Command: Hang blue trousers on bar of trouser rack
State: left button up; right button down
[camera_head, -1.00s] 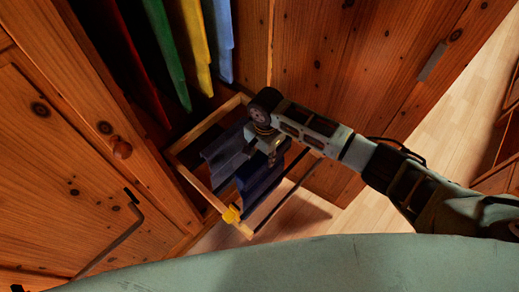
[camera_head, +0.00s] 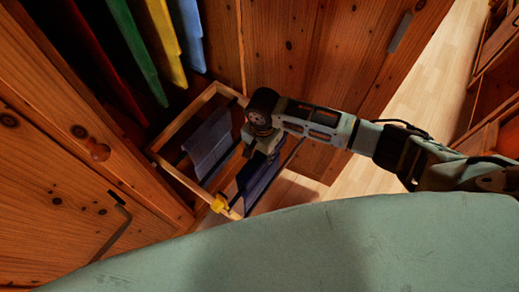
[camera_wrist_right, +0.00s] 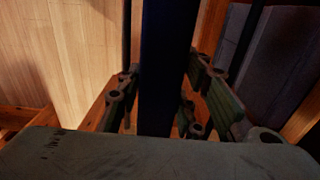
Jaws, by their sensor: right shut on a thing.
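The trouser rack (camera_head: 175,175) is a pale wooden frame pulled out of the wardrobe, with thin bars across it. My right gripper (camera_head: 262,146) is over the rack's right side, pointing down. It is shut on the dark blue trousers (camera_head: 258,180), which hang below it by the rack's right edge. In the right wrist view the dark blue cloth (camera_wrist_right: 168,60) runs between the two fingers. Whether the cloth rests on a bar is hidden. A second, greyer blue pair of trousers (camera_head: 209,146) hangs inside the rack to the left, apart from the gripper. My left gripper is out of view.
Red, green, yellow (camera_head: 167,45) and light blue garments hang in the wardrobe above the rack. A yellow piece (camera_head: 219,203) sits on the rack's near corner. A wooden door with a dark handle (camera_head: 112,228) stands at left. Floor (camera_head: 425,85) shows clear at right.

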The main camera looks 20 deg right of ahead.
jog(key=shift+w+f+b, duration=0.1)
jog(key=shift+f+b, duration=1.15)
jog(key=shift+f, duration=2.1)
